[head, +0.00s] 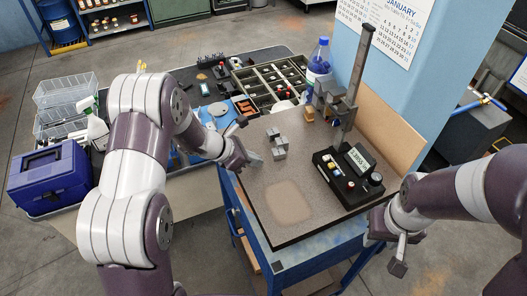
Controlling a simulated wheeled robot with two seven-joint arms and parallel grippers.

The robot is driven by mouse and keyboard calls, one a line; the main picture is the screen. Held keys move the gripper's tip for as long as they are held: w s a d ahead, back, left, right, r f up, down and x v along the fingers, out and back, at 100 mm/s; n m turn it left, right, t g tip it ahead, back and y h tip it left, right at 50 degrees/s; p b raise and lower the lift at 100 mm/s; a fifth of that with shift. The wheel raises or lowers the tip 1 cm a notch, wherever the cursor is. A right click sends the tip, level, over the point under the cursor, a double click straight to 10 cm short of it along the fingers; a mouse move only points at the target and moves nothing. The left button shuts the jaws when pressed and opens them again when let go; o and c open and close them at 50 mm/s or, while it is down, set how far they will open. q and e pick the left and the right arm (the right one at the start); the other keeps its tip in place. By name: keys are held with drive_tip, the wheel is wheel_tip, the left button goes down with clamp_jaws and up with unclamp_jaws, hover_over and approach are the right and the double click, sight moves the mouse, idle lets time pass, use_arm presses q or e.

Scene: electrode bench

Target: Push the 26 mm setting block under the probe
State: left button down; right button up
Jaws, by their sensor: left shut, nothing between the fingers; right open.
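Several small grey setting blocks (278,147) stand close together on the bench plate (250,190), left of the gauge; I cannot read which is the 26 mm one. The gauge (345,172) has a black base, a digital display and a tall post. Its grey probe head (331,97) is mounted on the post; the probe tip is too small to make out. My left gripper (252,158) is shut and empty, low over the plate just left of the grey blocks. My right gripper (401,255) is open, off the plate's right front edge.
A small tan block (309,114) sits near the probe head. A blue-capped bottle (320,62) and a compartment tray (268,83) stand behind. A lighter patch (288,202) marks the clear front of the plate. A blue toolbox (50,178) is at far left.

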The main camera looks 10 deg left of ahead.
sight(274, 159)
use_arm(q)
drive_tip(key=d, duration=0.1)
drive_tip(key=w, duration=0.1)
drive_tip(key=d+p, duration=0.1)
drive_tip(key=shift+w+d+r, duration=0.15)
drive_tip(key=shift+d+r, duration=0.15)
drive_tip(key=shift+w+d, duration=0.15)
drive_tip(key=shift+w+f, duration=0.1)
drive_tip(key=shift+f, duration=0.1)
drive_tip(key=w+d, duration=0.2)
drive_tip(key=d, duration=0.1)
drive_tip(key=w+d, duration=0.2)
drive_tip(key=d, duration=0.1)
drive_tip(key=w+d+b, duration=0.1)
drive_tip(key=w+d, duration=0.1)
drive_tip(key=d, duration=0.2)
drive_tip(key=shift+w+d, duration=0.1)
drive_tip(key=shift+w, duration=0.25)
